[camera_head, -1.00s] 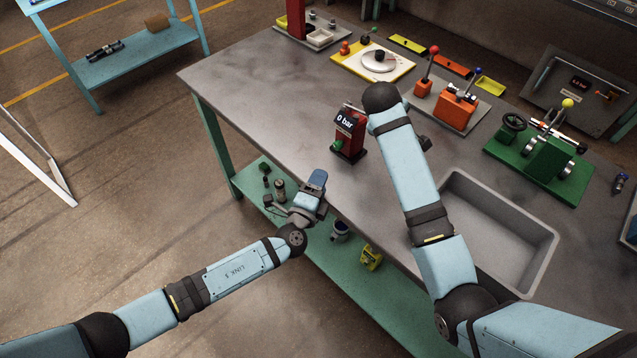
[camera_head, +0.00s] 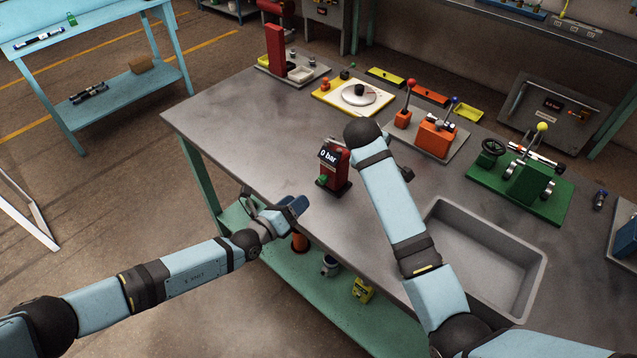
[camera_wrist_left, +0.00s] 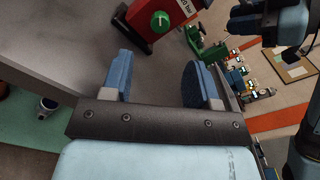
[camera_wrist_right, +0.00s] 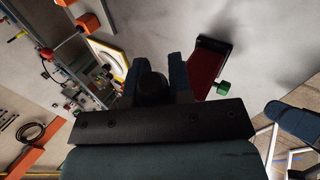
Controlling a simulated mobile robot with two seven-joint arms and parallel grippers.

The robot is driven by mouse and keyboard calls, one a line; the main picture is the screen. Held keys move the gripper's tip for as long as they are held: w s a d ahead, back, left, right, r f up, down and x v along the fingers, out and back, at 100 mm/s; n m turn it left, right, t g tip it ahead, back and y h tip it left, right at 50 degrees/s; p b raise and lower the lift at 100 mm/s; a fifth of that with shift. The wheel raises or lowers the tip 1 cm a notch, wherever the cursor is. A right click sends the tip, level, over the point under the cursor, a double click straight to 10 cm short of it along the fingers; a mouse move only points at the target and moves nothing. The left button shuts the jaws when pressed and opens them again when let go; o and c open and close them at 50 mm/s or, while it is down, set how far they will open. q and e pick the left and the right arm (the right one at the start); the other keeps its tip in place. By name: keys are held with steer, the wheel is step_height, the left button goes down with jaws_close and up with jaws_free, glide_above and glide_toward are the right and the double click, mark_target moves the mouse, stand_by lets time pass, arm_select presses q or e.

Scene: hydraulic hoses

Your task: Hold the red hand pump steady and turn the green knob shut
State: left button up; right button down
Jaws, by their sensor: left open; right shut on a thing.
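The red hand pump (camera_head: 336,166) stands on the table near its front edge, its display reading 0 bar. Its green knob (camera_head: 323,180) is low on the front; in the left wrist view the knob (camera_wrist_left: 159,21) shows a white mark. My left gripper (camera_head: 301,204) is open and empty, in front of the pump; its fingers (camera_wrist_left: 158,80) point toward the knob, apart from it. My right gripper (camera_wrist_right: 160,75) is shut on a dark, rounded part beside the red body (camera_wrist_right: 208,65), apparently of the pump. In the head view my right arm hides this grip.
A grey sink (camera_head: 488,262) lies right of my right arm. Behind stand an orange lever unit (camera_head: 437,138), a yellow board with a white disc (camera_head: 357,94) and a green fixture (camera_head: 525,186). The left part of the tabletop (camera_head: 228,120) is clear. Small items sit on the green shelf below.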

mark_target(321, 182)
arm_select(q)
steer(key=x, duration=0.9)
steer(key=shift+w+d, duration=0.15)
steer(key=shift+c, duration=0.5)
steer(key=c, duration=0.8)
steer(key=shift+m, duration=0.3)
steer(key=m, duration=0.4)
steer(key=shift+m, duration=0.3)
steer(key=m, duration=0.4)
steer(key=shift+m, duration=0.7)
